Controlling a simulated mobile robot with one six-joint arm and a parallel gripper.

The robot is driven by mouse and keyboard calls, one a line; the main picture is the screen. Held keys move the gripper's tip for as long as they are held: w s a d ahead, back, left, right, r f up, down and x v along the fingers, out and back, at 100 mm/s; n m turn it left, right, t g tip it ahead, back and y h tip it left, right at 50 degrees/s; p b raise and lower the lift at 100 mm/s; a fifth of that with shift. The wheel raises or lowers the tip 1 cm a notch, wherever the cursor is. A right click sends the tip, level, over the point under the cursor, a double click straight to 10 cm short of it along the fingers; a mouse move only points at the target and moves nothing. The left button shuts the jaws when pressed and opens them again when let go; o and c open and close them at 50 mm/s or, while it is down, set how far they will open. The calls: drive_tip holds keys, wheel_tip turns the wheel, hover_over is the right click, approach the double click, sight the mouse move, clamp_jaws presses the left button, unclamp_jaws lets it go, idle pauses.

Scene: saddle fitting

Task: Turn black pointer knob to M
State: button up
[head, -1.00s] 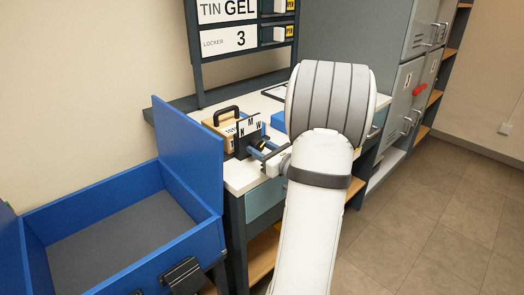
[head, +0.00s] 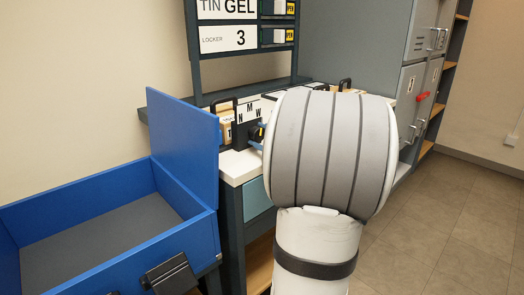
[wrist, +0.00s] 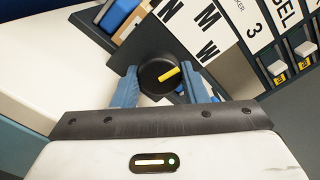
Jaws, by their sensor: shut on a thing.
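The black pointer knob (wrist: 150,81) with a yellow pointer bar shows in the wrist view, on a dark letter panel (head: 240,136). The bar slants up to the right, roughly toward W. My gripper (wrist: 161,86) is shut on the knob, one blue finger on each side of it. In the head view, the knob (head: 257,132) is small and partly hidden by my arm, and most of my gripper is hidden.
An open blue box (head: 100,215) with a raised lid stands left of the worktop (head: 240,167). A wooden case with a black handle (head: 226,118) is behind the panel. A sign board (head: 230,38) rises at the back. Grey lockers (head: 408,95) stand right.

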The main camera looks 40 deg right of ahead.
drive_tip(key=shift+f+n+b, duration=0.15)
drive_tip(key=shift+n+b, duration=0.65)
drive_tip(key=shift+b, duration=0.25)
drive_tip(key=o, duration=1)
drive_tip(key=shift+c, duration=0.2)
drive_tip(key=shift+s+r, duration=0.1)
drive_tip(key=shift+r, duration=0.1)
drive_tip(key=s+p, duration=0.2)
drive_tip(key=s, duration=0.5)
drive_tip(key=shift+s+d, duration=0.3)
drive_tip(key=shift+s, duration=0.05)
